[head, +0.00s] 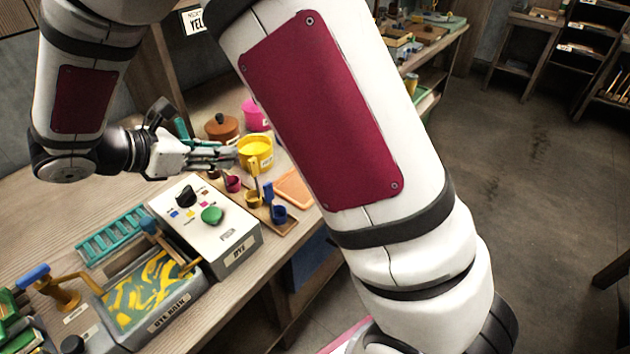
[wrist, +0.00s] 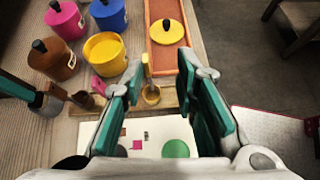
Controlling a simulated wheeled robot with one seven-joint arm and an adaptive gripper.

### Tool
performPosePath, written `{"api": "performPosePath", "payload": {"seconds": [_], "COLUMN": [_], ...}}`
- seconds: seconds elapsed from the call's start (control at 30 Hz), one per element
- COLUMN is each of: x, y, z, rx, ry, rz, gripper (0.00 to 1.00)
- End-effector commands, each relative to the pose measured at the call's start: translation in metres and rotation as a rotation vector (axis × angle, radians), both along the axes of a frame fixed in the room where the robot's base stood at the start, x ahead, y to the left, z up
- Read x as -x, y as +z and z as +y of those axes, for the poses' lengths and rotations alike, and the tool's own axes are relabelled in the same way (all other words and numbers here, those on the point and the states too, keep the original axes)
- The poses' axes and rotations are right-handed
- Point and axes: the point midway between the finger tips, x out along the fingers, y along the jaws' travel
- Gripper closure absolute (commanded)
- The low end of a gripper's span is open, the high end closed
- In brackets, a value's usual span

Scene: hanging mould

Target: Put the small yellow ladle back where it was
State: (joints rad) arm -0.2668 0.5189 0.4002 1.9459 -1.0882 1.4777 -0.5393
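The small yellow ladle (head: 253,198) has a small round cup and an upright yellow handle. In the head view its cup appears at the wooden board (head: 290,229), between a pink ladle (head: 233,184) and a blue ladle (head: 279,213). In the wrist view the yellow ladle (wrist: 151,94) lies in the gap between my fingers; I cannot tell whether its cup rests on the board. My gripper (head: 231,157) is open, its teal-padded fingers (wrist: 160,66) apart and not touching the ladle. The yellow pot (wrist: 104,51) is open, holds yellow dye, and stands just behind the ladle.
Brown (wrist: 53,60), pink (wrist: 66,19) and blue (wrist: 107,14) lidded pots stand nearby. A yellow lid (wrist: 167,31) lies on an orange tray (wrist: 160,59). A white dye box (head: 237,239) with a green button and a dye bath (head: 157,290) stand in front.

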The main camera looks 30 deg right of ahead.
Motion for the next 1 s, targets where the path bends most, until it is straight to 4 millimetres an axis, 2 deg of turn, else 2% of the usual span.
{"api": "performPosePath", "payload": {"seconds": [0.03, 0.2, 0.43, 0.57, 0.7, 0.83, 1.0], "x": [0.010, 0.062, 0.139, 0.180, 0.218, 0.245, 0.264], "y": [0.015, 0.052, 0.079, 0.085, 0.087, 0.085, 0.085], "z": [-0.013, -0.055, -0.090, -0.097, -0.096, -0.089, -0.078], "rx": [-0.029, -0.174, -0.413, -0.565, -0.749, -0.924, -1.105], "ry": [-0.053, -0.295, -0.642, -0.840, -1.052, -1.236, -1.407], "rz": [-0.037, -0.170, -0.378, -0.501, -0.635, -0.745, -0.840], "gripper": [0.73, 0.73, 0.73, 0.73, 0.73, 0.73, 0.73]}}
